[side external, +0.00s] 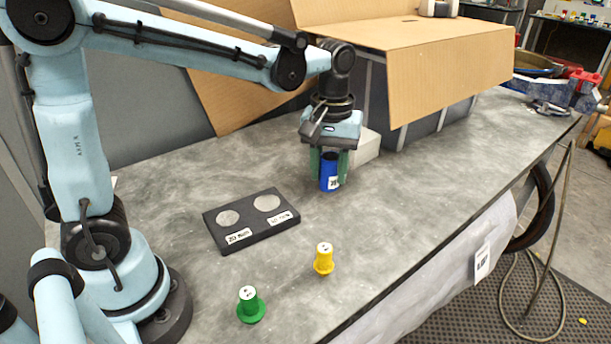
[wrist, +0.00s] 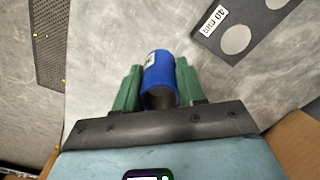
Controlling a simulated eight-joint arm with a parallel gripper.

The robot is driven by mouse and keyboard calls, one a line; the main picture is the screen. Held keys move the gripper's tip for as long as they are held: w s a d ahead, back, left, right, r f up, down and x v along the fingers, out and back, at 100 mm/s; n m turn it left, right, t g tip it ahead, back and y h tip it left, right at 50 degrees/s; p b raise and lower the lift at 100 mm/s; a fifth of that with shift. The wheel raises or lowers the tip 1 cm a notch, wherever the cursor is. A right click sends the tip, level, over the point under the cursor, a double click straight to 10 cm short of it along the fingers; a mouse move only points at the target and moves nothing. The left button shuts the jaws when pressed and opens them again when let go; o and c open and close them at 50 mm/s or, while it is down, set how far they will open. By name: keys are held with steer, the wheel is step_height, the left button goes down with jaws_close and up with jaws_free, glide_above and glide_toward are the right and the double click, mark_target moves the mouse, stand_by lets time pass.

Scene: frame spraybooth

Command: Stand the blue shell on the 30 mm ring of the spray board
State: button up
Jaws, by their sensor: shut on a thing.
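The blue shell (side external: 329,178) is a hollow cylinder with a white label. It is held roughly upright between the green fingers of my gripper (side external: 331,167), low over the table. I cannot tell whether it touches the table. In the wrist view the shell (wrist: 159,72) sits between both fingers, its open end facing the camera. The spray board (side external: 251,237) is a dark slab to the left of and nearer than my gripper. It bears two pale round spots, each with a white label. The left spot (side external: 228,218) has a hard-to-read label; the right spot (side external: 267,202) appears labelled 40 mm. Both are empty.
A green flanged piece (side external: 249,305) and a yellow one (side external: 324,258) stand in front of the board. A white block (side external: 366,147) and a cardboard-topped grey bin (side external: 433,120) are behind my gripper. The table between shell and board is clear.

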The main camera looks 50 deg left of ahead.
steer(key=s+a+f+n, duration=0.1)
steer(key=s+a+n, duration=0.1)
steer(key=s+a, duration=0.5)
steer(key=shift+s+a+n, duration=0.35)
steer(key=shift+a+n, duration=0.05)
steer(key=shift+a, duration=0.65)
steer(key=s+a, duration=0.1)
steer(key=s, duration=0.1)
steer(key=s+a+f+n, duration=0.1)
steer(key=s, duration=0.1)
steer(key=s+a+f+n, duration=0.1)
steer(key=s+a, duration=0.1)
steer(key=s, duration=0.1)
steer(key=shift+s, duration=0.1)
steer(key=shift+s+a+f, duration=0.15)
steer(key=shift+s, duration=0.35)
steer(key=shift+f, duration=0.1)
steer(key=shift+f, duration=1.9)
steer(key=shift+f, duration=0.9)
